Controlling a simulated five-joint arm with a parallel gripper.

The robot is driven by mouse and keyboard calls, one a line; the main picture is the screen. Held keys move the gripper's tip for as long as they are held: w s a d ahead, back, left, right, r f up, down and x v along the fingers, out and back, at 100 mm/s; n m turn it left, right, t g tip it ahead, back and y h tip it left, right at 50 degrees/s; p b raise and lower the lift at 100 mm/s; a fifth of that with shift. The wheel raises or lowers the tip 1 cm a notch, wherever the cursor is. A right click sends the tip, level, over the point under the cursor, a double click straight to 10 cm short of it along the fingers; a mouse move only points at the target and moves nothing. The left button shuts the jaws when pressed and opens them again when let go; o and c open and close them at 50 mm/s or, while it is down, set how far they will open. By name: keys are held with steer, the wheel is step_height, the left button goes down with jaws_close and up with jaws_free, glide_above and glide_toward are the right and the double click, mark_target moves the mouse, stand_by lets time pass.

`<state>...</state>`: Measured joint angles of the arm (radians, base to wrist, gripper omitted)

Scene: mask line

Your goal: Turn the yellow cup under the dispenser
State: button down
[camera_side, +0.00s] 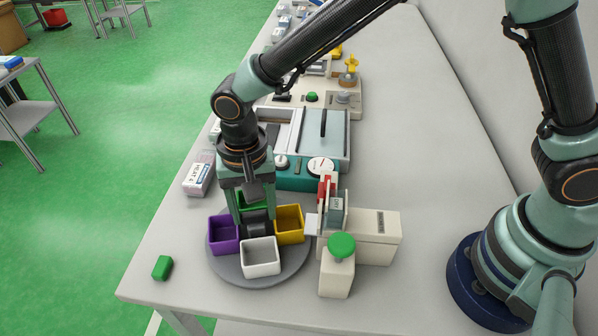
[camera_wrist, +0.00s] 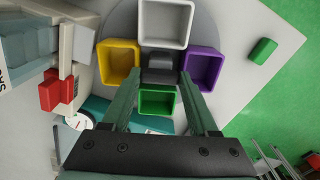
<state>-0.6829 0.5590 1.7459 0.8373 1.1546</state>
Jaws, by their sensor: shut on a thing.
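A grey turntable (camera_side: 220,275) carries a yellow cup (camera_side: 289,225), a white cup (camera_side: 260,257), a purple cup (camera_side: 223,236) and a green cup, mostly hidden behind my fingers in the side view but clear in the wrist view (camera_wrist: 157,103). My gripper (camera_side: 257,222) is down at the centre, shut on the dark hub block (camera_wrist: 160,67) between the cups. The yellow cup is on the side facing the beige dispenser (camera_side: 375,240), whose pale spout (camera_side: 311,223) ends close beside it. I cannot tell whether the spout is over the cup.
A green push button (camera_side: 341,245) tops a pale box in front of the dispenser. A green block (camera_side: 162,268) lies left of the turntable. A teal machine with dials (camera_side: 310,175) stands behind, and a labelled pack (camera_side: 199,176) lies near the table's left edge.

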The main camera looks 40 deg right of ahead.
steer(key=shift+w+m, duration=0.1)
steer(key=shift+m, duration=1.5)
steer(key=shift+c, duration=0.8)
jaws_free()
step_height(320, 180, up, 12)
steer(key=shift+r, duration=0.1)
